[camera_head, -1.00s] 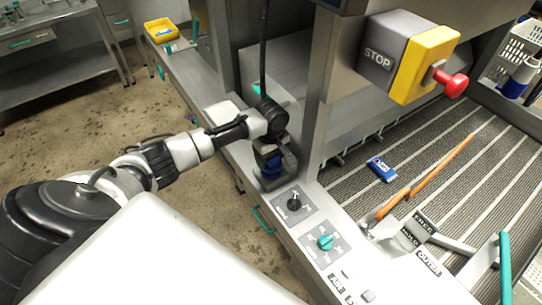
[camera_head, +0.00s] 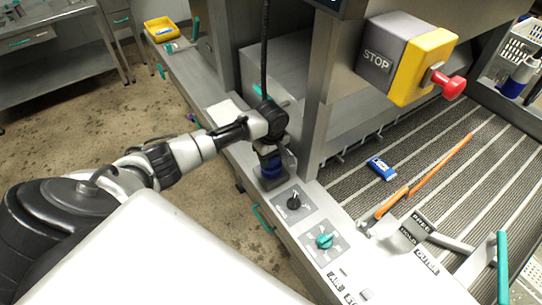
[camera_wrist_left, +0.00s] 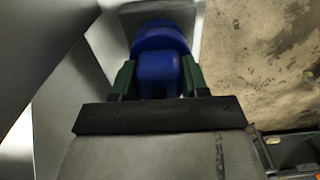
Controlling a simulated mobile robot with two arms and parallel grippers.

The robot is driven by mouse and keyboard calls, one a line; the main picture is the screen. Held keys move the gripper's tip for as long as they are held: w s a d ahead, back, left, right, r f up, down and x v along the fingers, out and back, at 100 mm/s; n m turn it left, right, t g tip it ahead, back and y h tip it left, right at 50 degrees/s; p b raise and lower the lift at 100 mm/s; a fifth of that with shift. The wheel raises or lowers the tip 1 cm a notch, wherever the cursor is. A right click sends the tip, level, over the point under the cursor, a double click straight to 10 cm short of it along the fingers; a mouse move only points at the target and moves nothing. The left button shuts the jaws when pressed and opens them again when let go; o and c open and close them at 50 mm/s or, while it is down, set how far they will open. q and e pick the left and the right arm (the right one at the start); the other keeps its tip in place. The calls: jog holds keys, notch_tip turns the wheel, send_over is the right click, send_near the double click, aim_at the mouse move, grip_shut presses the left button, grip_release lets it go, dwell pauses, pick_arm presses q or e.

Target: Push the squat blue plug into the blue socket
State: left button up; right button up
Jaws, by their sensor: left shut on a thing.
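My left gripper (camera_head: 268,160) points down over the grey ledge, beside the steel post. In the left wrist view its two green-padded fingers (camera_wrist_left: 158,80) are shut on a blue plug (camera_wrist_left: 158,72). A wider, rounded blue part (camera_wrist_left: 160,38) shows just beyond the fingers; I cannot tell whether it belongs to the plug or to the blue socket. How far the plug sits in the socket is hidden. My right gripper is not in view.
A black dial (camera_head: 294,202) and a teal dial (camera_head: 324,240) sit on the ledge in front of the gripper. The steel post (camera_head: 314,120) stands close on the right. A blue box (camera_head: 381,169) and an orange rod (camera_head: 440,168) lie on the slatted bed.

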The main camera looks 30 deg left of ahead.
pick_arm(q)
jog(key=shift+f, duration=0.15)
jog(key=o, duration=0.8)
jog(key=shift+s, duration=0.1)
jog(key=o, duration=0.3)
jog(key=shift+f, duration=0.1)
notch_tip(320, 180, up, 11)
jog(key=shift+f+b, duration=0.1)
jog(key=shift+b, duration=0.6)
